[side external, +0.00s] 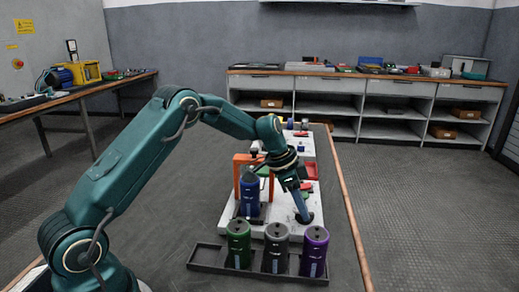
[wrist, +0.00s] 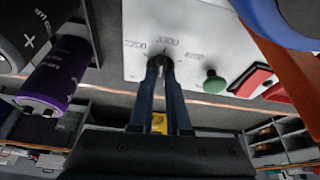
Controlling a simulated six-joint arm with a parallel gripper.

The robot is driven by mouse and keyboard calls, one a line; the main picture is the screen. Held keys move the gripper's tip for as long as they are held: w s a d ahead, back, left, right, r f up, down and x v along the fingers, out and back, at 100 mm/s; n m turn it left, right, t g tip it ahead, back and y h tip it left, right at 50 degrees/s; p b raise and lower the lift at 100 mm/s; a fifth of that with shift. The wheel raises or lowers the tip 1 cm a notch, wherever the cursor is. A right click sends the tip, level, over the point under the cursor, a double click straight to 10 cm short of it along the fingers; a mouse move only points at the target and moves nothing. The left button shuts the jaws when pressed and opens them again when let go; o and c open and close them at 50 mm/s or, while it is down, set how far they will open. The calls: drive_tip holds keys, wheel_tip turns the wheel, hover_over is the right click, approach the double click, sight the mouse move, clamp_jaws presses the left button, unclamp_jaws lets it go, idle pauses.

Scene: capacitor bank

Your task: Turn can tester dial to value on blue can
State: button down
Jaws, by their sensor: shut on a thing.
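The blue can (side external: 249,196) stands upright in the tester, by its orange frame (side external: 240,172). Its printed value is too small to read. The can's blue edge also shows at the upper right of the wrist view (wrist: 262,22). The white tester panel (wrist: 200,32) carries printed numbers around the dial (wrist: 161,60), one looking like 2200 at left and one like 3300 in the middle. My gripper (wrist: 160,66) points down at the panel and is shut on the dial knob, whose pointer is mostly hidden by the fingers. In the side view my gripper (side external: 302,212) is right of the blue can.
Green (side external: 238,244), grey (side external: 275,248) and purple (side external: 314,252) cans stand in a dark tray (side external: 205,258) in front of the tester. A green button (wrist: 214,84) and red parts (wrist: 250,80) lie near the dial. The table is clear at left.

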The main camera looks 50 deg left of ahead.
drive_tip(key=shift+m, duration=0.6)
drive_tip(key=c, duration=0.9)
unclamp_jaws()
drive_tip(key=shift+v, duration=2.6)
drive_tip(key=shift+w+a, duration=0.1)
drive_tip(key=shift+w, duration=0.05)
